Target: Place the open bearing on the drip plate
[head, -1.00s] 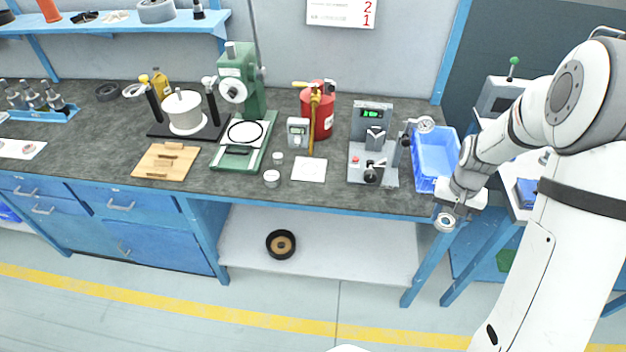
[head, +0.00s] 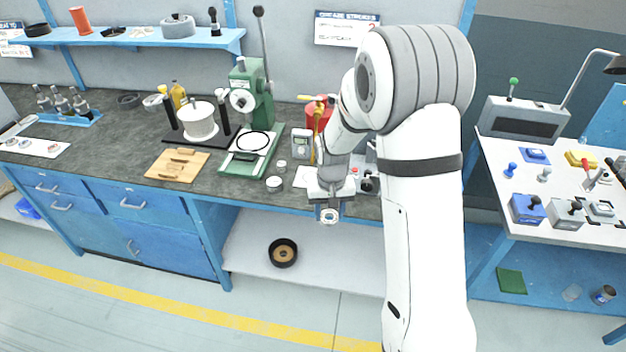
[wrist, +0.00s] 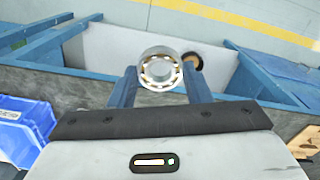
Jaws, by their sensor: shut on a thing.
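The open bearing, a steel ring with its balls showing, is held in my gripper (head: 329,203). The bearing (head: 329,215) is in front of the bench's front edge in the head view. In the wrist view the bearing (wrist: 160,86) is between the two blue fingers, which are shut on it. A thin white square plate (head: 301,179) lies on the bench, just left of my wrist and partly hidden by it. It may be the drip plate; I cannot read any label on it.
A green press (head: 247,100), a grey meter (head: 301,143) and a red canister stand behind the white plate. Small white caps (head: 274,183) lie left of it. My arm hides most of the grey device on the right. A blue bin (wrist: 22,128) shows in the wrist view.

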